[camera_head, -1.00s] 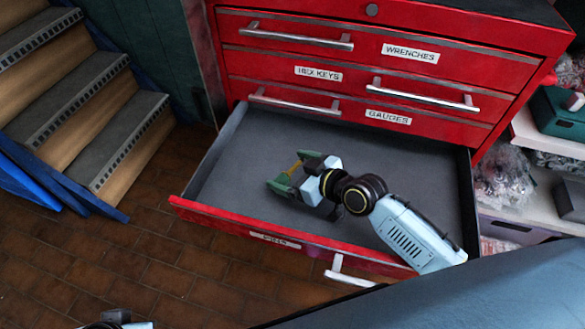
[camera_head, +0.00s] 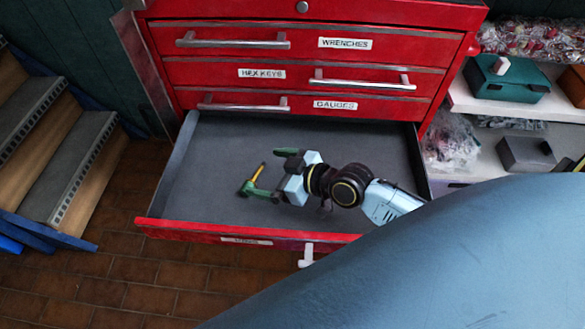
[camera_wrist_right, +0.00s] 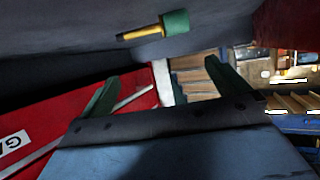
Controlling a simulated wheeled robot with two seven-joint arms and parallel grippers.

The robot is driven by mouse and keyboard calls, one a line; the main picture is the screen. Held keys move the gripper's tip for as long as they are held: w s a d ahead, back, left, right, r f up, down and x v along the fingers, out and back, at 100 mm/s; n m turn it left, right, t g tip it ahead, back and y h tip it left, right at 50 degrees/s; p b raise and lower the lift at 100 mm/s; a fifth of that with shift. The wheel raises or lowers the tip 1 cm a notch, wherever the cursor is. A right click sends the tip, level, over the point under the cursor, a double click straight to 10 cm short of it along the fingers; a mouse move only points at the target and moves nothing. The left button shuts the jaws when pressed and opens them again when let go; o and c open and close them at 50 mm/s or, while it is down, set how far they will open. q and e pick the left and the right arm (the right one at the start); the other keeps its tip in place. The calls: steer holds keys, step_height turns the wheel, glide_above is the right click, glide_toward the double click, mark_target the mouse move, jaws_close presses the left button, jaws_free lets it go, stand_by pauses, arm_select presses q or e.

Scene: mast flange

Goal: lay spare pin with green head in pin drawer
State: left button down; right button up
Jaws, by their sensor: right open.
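The spare pin has a yellow shaft (camera_head: 258,172) and a green head (camera_wrist_right: 176,22). It is inside the open pin drawer (camera_head: 200,195), over its grey floor, and appears to lie on it. My right gripper (camera_head: 268,172) is inside the drawer, open and empty, just right of the pin. In the head view its lower green finger overlaps the area by the pin's head. In the right wrist view the pin is beyond the two spread fingertips (camera_wrist_right: 163,72), clear of both. My left gripper is out of view.
Closed red drawers labelled WRENCHES, HEX KEYS and GAUGES (camera_head: 335,104) rise behind the open drawer. Steps (camera_head: 65,165) stand at left. A shelf with a green box (camera_head: 505,80) and bagged items is at right. Much of the drawer floor is bare.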

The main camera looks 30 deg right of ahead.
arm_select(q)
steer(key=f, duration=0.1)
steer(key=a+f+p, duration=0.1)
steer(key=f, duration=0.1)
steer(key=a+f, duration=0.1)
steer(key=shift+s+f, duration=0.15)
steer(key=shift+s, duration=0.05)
arm_select(e)
steer(key=v, duration=0.6)
